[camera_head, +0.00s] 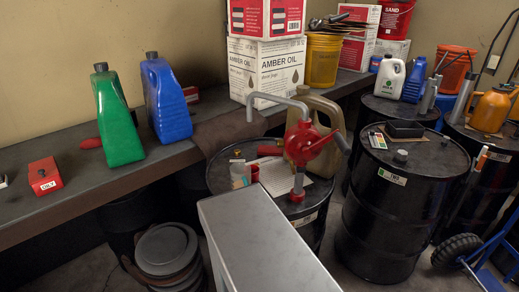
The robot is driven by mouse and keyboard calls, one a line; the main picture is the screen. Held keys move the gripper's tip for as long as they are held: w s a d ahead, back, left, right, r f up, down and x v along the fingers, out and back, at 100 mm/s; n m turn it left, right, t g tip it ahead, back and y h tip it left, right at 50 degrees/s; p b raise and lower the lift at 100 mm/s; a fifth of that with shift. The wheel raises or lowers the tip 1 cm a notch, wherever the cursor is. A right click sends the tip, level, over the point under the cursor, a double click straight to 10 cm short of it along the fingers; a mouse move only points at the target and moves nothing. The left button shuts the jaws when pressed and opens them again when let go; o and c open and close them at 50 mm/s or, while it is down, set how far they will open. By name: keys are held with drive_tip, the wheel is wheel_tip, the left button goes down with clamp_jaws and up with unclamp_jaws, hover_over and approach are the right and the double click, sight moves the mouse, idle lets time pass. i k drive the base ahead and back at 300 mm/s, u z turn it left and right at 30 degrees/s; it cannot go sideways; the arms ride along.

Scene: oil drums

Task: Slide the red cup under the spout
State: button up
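A small red cup (254,173) stands on top of a black oil drum (220,178), right beside a clear beaker (238,174). A red hand pump (303,146) rises from the same drum on a grey pipe. Its grey spout (251,103) reaches out to the left and bends down. The spout's open end shows above the cup in the picture, well clear of it. I cannot tell from this view whether the cup is directly under it. My gripper is not in view.
A beige jug (325,112) and a paper sheet (283,180) are close around the pump. A bench (80,190) with green (116,120) and blue (165,100) bottles runs along the wall. Another black drum (385,225) stands at the right.

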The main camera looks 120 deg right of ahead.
sight(255, 170)
drive_tip(key=u, duration=0.05)
drive_tip(key=k, duration=2.15)
drive_tip(key=z, duration=0.2)
